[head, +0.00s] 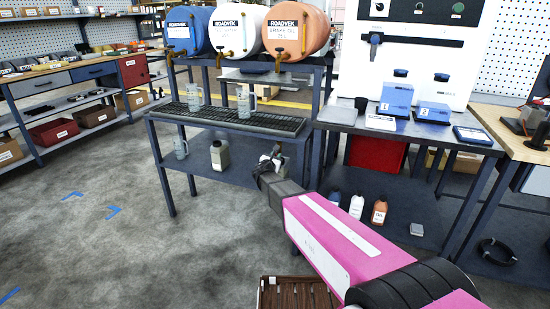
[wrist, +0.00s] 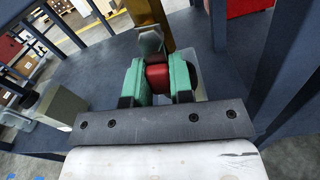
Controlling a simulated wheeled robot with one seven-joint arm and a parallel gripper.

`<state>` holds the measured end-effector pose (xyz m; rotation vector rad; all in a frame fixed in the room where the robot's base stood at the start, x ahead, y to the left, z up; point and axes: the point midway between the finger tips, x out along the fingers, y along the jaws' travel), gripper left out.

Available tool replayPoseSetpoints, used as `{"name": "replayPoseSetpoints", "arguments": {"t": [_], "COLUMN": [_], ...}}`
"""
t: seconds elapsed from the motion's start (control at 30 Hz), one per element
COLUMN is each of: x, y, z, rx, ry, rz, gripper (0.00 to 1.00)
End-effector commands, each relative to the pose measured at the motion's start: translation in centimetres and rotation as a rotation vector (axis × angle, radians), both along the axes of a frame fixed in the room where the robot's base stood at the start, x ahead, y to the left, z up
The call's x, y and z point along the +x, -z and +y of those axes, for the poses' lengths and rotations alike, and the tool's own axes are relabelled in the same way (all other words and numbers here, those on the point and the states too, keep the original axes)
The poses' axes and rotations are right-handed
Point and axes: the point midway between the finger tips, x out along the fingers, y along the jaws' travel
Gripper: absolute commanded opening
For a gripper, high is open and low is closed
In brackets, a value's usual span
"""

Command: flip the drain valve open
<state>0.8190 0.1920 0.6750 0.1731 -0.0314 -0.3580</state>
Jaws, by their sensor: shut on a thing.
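In the wrist view, my gripper (wrist: 158,77) has its two green fingers closed on either side of a red piece (wrist: 157,74), which looks like the drain valve's handle. A brass pipe (wrist: 150,12) and a grey fitting (wrist: 149,40) sit just beyond it. In the head view, my gripper (head: 267,163) is beneath the front of the grated drip tray (head: 228,118); the valve cannot be made out clearly there. How far the handle is turned cannot be told.
Blue, white and orange drums (head: 298,30) lie on the rack above the tray. Clear jugs (head: 243,101) stand on the tray. A grey bottle (head: 220,155) stands on the lower shelf, left of my gripper. Blue table legs (wrist: 290,55) rise close on the right in the wrist view.

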Motion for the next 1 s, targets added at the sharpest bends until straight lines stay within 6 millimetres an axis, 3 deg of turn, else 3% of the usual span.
{"name": "replayPoseSetpoints", "arguments": {"t": [0.23,0.57,0.6,0.67,1.0], "x": [-0.29,-0.31,-0.32,-0.32,-0.51], "y": [0.07,0.08,0.08,0.07,0.05], "z": [-0.60,-0.67,-0.68,-0.68,-0.61], "rx": [-0.156,-0.182,-0.182,-0.181,-0.179], "ry": [0.000,0.000,0.000,0.000,0.000], "rz": [0.060,0.068,0.068,0.068,0.067], "gripper": [0.00,0.00,0.25,0.44,0.47]}}
